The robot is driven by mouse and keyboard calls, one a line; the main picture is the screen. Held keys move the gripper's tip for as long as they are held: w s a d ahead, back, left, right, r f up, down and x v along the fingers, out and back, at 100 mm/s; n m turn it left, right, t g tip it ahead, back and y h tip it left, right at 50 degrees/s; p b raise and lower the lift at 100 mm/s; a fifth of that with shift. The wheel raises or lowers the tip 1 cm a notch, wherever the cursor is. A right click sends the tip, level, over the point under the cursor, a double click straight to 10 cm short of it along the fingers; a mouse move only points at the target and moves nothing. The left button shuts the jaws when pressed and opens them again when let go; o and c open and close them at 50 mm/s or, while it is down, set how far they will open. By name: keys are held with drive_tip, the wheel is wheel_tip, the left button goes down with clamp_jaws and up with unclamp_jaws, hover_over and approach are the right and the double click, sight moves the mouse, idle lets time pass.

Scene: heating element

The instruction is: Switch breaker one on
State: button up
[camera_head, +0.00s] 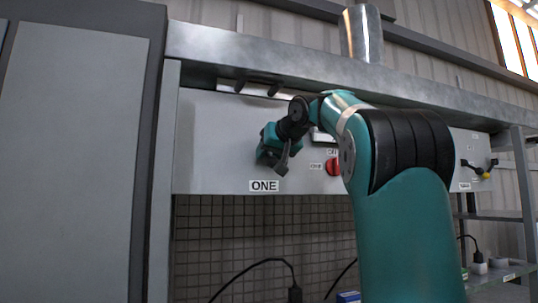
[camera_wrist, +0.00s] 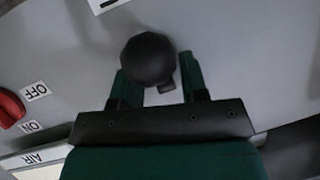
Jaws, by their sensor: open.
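The ONE label (camera_head: 264,186) is at the lower left of the grey panel in the head view. My gripper (camera_head: 272,150) is at the panel just above this label and hides most of what is behind it. In the wrist view, a round black knob (camera_wrist: 148,58) is between the two green fingers of my gripper (camera_wrist: 157,74). The fingers are open, one on each side of the knob. I cannot tell whether either finger touches it. The breaker's handle is not clear in the head view.
A red switch (camera_head: 333,167) with ON and OFF labels is right of my gripper; it also shows at the left edge of the wrist view (camera_wrist: 10,108). A yellow-and-black handle (camera_head: 484,174) is at the far right. A metal beam (camera_head: 270,55) runs above the panel.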

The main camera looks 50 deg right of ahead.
clamp_jaws()
drive_tip(key=shift+r, duration=0.1)
